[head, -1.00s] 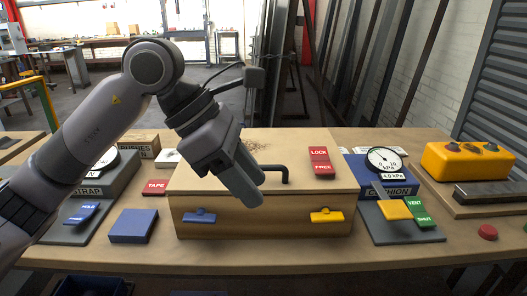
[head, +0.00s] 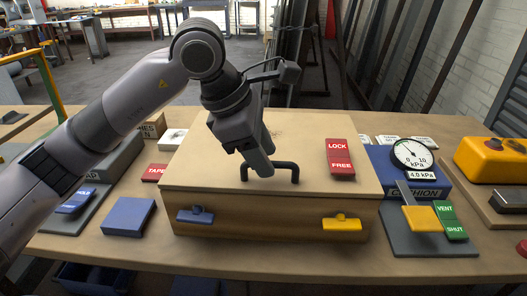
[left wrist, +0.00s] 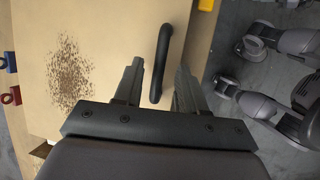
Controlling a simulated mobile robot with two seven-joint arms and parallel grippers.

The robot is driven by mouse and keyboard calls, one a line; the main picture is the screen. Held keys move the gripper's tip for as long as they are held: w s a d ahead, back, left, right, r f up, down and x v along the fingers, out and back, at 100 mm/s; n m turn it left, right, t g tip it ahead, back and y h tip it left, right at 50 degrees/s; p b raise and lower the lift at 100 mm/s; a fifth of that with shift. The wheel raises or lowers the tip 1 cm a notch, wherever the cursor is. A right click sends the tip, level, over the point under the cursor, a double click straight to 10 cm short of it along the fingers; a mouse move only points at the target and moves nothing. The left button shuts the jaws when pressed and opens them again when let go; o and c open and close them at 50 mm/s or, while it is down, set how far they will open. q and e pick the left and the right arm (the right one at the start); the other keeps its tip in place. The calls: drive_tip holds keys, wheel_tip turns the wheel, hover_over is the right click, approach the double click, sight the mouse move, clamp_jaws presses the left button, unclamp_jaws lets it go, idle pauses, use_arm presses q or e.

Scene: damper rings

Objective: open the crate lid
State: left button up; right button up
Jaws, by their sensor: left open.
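The wooden crate (head: 270,215) stands on the workbench with its lid (head: 310,185) lying flat and shut on top. A black bar handle (head: 287,166) is fixed on the lid; it also shows in the left wrist view (left wrist: 162,60). A blue latch (head: 196,216) and a yellow latch (head: 342,223) are on the crate's front. My left gripper (head: 267,160) is open above the lid at the handle. In the left wrist view its fingers (left wrist: 158,82) lie on either side of the handle's near end. I cannot tell whether they touch it. My right gripper is not in view.
A red LOCK/FREE plate (head: 340,158) lies on the lid's right. A blue block (head: 129,217) is left of the crate. A gauge (head: 410,154) and a yellow pad with a VENT/SHUT switch (head: 450,220) are to the right. A yellow box (head: 492,160) stands farther right.

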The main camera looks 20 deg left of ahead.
use_arm(q)
drive_tip(key=shift+d+f, duration=0.1)
drive_tip(key=shift+f, duration=0.1)
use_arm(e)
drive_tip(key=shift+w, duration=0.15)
use_arm(q)
clamp_jaws()
drive_tip(key=shift+w+r, duration=0.1)
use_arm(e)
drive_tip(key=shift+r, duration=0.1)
